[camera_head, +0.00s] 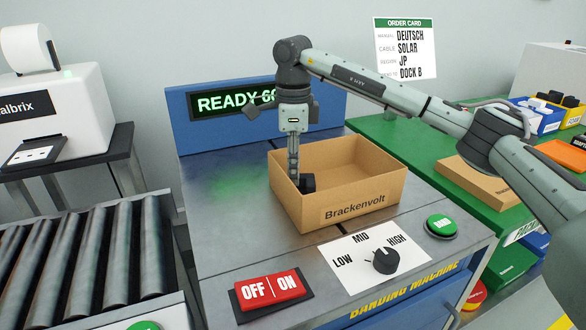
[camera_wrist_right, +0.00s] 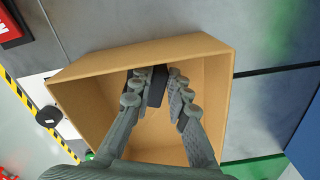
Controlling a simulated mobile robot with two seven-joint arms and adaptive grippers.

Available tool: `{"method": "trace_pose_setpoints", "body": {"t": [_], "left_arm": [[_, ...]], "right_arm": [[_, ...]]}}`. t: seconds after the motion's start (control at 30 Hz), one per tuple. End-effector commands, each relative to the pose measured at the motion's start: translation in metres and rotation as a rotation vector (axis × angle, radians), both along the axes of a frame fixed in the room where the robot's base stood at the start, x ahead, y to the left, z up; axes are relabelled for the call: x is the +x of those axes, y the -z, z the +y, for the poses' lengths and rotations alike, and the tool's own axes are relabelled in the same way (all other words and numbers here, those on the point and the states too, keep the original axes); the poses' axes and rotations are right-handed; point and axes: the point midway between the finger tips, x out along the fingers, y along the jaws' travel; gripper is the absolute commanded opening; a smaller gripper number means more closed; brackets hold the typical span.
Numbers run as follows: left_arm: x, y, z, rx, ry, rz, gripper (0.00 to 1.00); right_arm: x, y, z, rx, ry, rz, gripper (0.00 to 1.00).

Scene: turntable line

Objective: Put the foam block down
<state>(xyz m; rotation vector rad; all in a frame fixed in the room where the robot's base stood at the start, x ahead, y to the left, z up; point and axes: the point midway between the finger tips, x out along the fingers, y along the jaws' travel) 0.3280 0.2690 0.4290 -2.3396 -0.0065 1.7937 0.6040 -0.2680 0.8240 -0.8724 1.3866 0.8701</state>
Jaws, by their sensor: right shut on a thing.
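The foam block is a small dark piece (camera_head: 308,183) low inside the open cardboard box (camera_head: 362,215) marked Brackenvolt. My right gripper (camera_head: 296,176) reaches down into the left part of the box and is shut on the block. In the right wrist view the dark block (camera_wrist_right: 156,86) sits between the two fingers, partly hidden by them, with the box walls (camera_wrist_right: 90,97) around it. I cannot tell whether the block touches the box floor. My left gripper is not in view.
The box stands on the metal top of the banding machine (camera_head: 232,235). In front are a red OFF/ON switch (camera_head: 270,291), a black knob (camera_head: 385,261) and a green button (camera_head: 441,226). A READY display (camera_head: 236,102) rises behind. Rollers (camera_head: 85,262) lie left, a green table (camera_head: 425,165) right.

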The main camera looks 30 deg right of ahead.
Motion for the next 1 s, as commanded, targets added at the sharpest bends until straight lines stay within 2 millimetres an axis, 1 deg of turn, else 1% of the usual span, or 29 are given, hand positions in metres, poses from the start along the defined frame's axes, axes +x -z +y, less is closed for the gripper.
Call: {"method": "trace_pose_setpoints", "body": {"t": [0.27,0.3,0.47,0.77,0.83,0.93,0.97,1.0], "left_arm": [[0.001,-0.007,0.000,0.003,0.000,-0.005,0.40],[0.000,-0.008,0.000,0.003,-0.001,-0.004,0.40],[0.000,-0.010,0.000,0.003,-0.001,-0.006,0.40],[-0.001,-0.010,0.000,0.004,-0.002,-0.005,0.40],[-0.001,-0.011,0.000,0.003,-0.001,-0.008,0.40],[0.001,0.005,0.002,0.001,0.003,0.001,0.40],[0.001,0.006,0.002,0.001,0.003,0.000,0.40],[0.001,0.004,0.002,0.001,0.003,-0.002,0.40]], "right_arm": [[0.000,0.008,0.000,-0.001,0.000,0.000,0.02],[0.000,0.008,0.000,0.000,0.000,0.000,0.17],[0.000,0.008,0.000,0.000,0.000,0.000,0.37],[0.000,0.006,0.000,0.000,0.000,-0.001,0.37],[0.000,0.001,0.000,0.000,0.000,-0.001,0.37],[0.001,-0.011,0.000,0.001,0.000,-0.003,0.37],[0.001,-0.014,0.000,0.000,0.000,-0.004,0.37],[0.001,-0.023,0.000,0.000,0.000,-0.004,0.37]]}}
